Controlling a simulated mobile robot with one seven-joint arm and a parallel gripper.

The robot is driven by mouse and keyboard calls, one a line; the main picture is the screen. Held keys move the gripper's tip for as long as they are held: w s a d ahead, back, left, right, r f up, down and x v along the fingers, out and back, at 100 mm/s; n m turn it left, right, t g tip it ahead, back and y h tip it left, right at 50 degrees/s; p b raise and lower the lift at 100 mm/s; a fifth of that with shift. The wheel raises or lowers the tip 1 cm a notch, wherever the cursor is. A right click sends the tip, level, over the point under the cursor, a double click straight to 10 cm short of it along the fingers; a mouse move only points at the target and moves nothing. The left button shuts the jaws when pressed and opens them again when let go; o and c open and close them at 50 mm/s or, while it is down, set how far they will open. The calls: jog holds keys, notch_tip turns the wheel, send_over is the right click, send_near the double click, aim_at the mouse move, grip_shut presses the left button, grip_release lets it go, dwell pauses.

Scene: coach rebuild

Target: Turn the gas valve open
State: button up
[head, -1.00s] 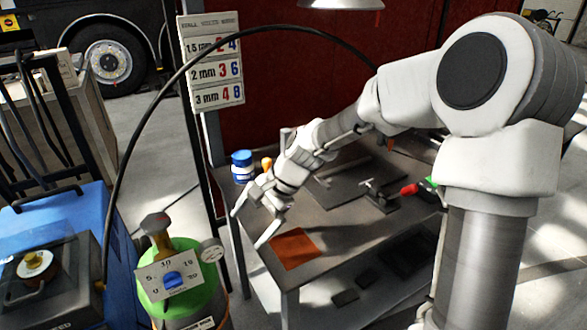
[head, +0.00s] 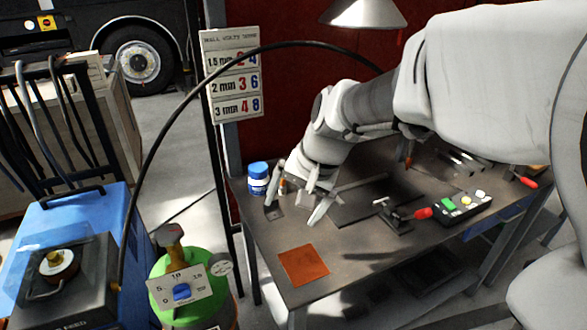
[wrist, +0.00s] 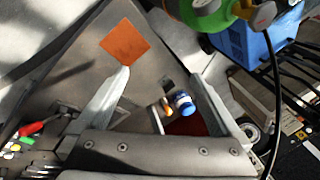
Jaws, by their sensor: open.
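A green gas cylinder (head: 195,262) stands at the lower left in the head view, with a brass valve stem (head: 174,256) and a grey-brown knob (head: 169,235) on top. A plate with a number scale and a blue knob (head: 182,292) faces me, and a round gauge (head: 219,265) sits beside it. In the wrist view the green cylinder top (wrist: 214,18) is cut off by the upper edge. My gripper (head: 291,213) is open and empty over the workbench, to the right of the cylinder and apart from it. Its two spread fingers (wrist: 162,78) show in the wrist view.
The workbench (head: 350,255) holds an orange square (head: 304,265), a blue-and-white pot (head: 258,178), a red-handled clamp (head: 398,213) and a button box (head: 458,206). A blue cart (head: 40,225) stands left of the cylinder. A black hose (head: 190,82) arches over between cart and bench.

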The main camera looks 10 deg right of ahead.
jog(key=shift+s+d+r+n, duration=0.2)
jog(key=shift+s+d+r, duration=0.15)
jog(key=shift+r, duration=0.3)
jog(key=shift+s+d+r+n, duration=0.2)
jog(key=shift+s+r, duration=0.1)
jog(key=shift+r, duration=0.3)
